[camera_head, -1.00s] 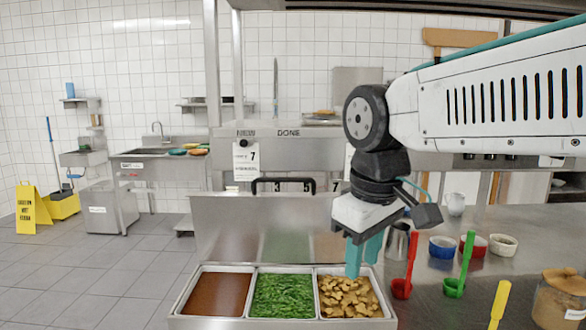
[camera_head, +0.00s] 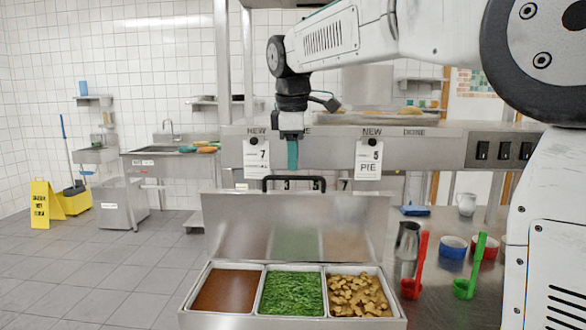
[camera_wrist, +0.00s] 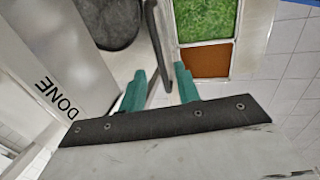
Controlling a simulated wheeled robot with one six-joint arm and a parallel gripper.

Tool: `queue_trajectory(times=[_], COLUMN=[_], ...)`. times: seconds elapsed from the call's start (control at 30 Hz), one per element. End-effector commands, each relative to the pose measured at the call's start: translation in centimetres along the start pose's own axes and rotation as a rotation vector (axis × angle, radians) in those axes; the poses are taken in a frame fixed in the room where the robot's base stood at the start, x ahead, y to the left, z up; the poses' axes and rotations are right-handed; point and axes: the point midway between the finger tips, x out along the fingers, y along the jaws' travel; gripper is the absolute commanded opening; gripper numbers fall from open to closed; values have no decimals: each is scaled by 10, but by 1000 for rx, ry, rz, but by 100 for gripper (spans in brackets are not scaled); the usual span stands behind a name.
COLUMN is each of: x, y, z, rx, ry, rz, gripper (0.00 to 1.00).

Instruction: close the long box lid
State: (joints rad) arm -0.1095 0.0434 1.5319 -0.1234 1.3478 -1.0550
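The long box (camera_head: 190,321) holds three compartments: brown sauce, green pieces and tan chunks. Its steel lid (camera_head: 235,225) stands open and upright at the back, with a black handle (camera_head: 294,179) along its top edge. My gripper (camera_head: 292,168) points down just above the handle's middle, its teal fingers seen edge-on in the head view. In the wrist view my gripper (camera_wrist: 160,72) is open and empty. The dark handle (camera_wrist: 154,40) shows between the fingers' lines there; whether it touches them I cannot tell.
An order rail (camera_head: 430,148) with hanging tickets runs close behind the lid.

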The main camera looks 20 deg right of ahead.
Motion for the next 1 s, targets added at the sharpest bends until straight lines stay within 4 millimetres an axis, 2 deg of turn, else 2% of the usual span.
queue_trajectory(times=[0.1,0.23,0.57,0.7,1.0], x=[19,31,36,35,34], y=[0,0,0,0,-2], z=[0,0,0,0,1], rx=[1,1,2,2,3], ry=[-1,0,0,0,1], rz=[-2,-1,0,0,15], gripper=[32,32,32,0,0])
